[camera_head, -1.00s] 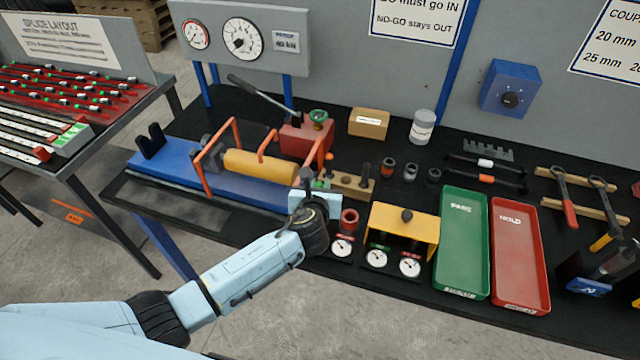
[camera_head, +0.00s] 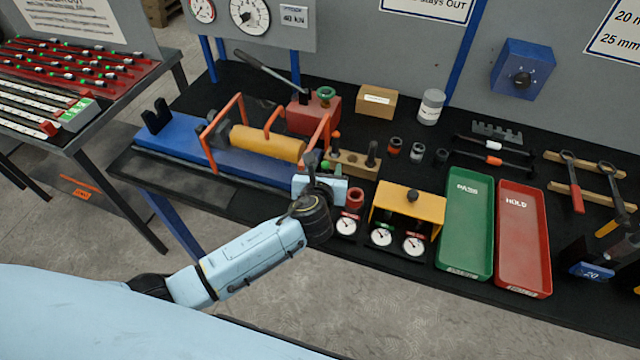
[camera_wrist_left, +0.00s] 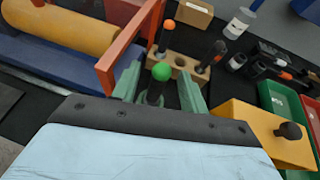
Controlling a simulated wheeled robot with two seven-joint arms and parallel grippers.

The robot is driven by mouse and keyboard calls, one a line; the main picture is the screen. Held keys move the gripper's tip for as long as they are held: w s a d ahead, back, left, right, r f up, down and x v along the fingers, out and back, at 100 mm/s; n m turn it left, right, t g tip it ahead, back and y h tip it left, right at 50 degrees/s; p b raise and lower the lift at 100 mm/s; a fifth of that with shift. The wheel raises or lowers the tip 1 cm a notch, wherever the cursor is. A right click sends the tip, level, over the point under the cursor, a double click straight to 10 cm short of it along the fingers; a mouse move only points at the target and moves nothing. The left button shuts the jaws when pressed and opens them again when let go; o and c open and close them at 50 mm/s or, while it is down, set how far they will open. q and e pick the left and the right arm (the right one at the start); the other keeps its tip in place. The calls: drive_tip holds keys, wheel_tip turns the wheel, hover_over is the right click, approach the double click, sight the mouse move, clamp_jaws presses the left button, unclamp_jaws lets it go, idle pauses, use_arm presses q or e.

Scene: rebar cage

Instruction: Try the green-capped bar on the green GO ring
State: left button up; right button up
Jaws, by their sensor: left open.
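The green-capped bar (camera_wrist_left: 155,92) stands in the left wrist view, its round green cap on a dark shaft. It is at the front left of a wooden block (camera_wrist_left: 186,68). The block also shows in the head view (camera_head: 345,170). My left gripper (camera_wrist_left: 160,88) is open, its two green fingers on either side of the bar; I cannot tell whether they touch it. In the head view my left gripper (camera_head: 321,180) is at the block's front left, partly hiding it. I cannot pick out the green GO ring for certain. My right gripper is not in view.
An orange-capped bar (camera_wrist_left: 165,38) stands behind. The press (camera_head: 265,142) with orange frames is close on the left. A red ring (camera_head: 355,199) and a yellow gauge box (camera_head: 408,203) are on the right. Green (camera_head: 468,220) and red (camera_head: 522,240) trays lie further right.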

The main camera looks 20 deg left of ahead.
use_arm(q)
drive_tip(key=v, duration=1)
drive_tip(key=shift+s, duration=0.3)
drive_tip(key=shift+r, duration=0.1)
idle(0.3)
